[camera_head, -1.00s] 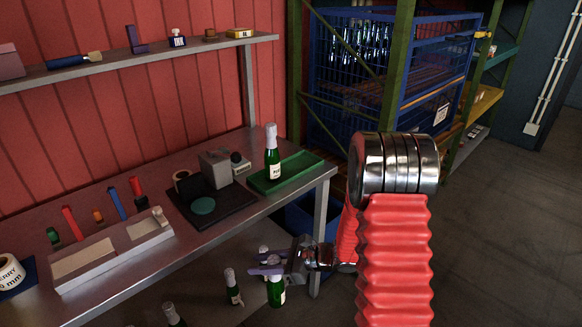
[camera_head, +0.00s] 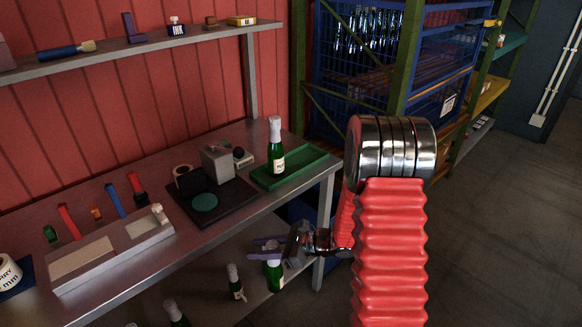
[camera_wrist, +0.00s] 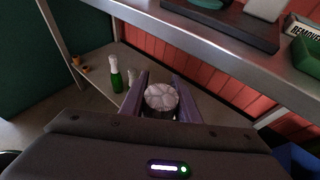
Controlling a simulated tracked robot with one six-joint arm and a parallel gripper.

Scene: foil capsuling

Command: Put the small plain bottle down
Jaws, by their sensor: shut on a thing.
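My gripper (camera_head: 264,248) is at the lower shelf (camera_head: 205,307), below the front right of the workbench. Its purple fingers are shut around the top of a small green bottle (camera_head: 274,276), whose body hangs upright below them. In the wrist view the bottle's pale, wrinkled top (camera_wrist: 161,97) sits between the two fingers, and its body is hidden. I cannot tell whether its base touches the shelf.
Green bottles with pale tops stand on the lower shelf (camera_head: 236,282), (camera_head: 173,312). The workbench edge (camera_head: 255,207) overhangs it. On the bench, a labelled bottle (camera_head: 276,150) stands in a green tray (camera_head: 308,165).

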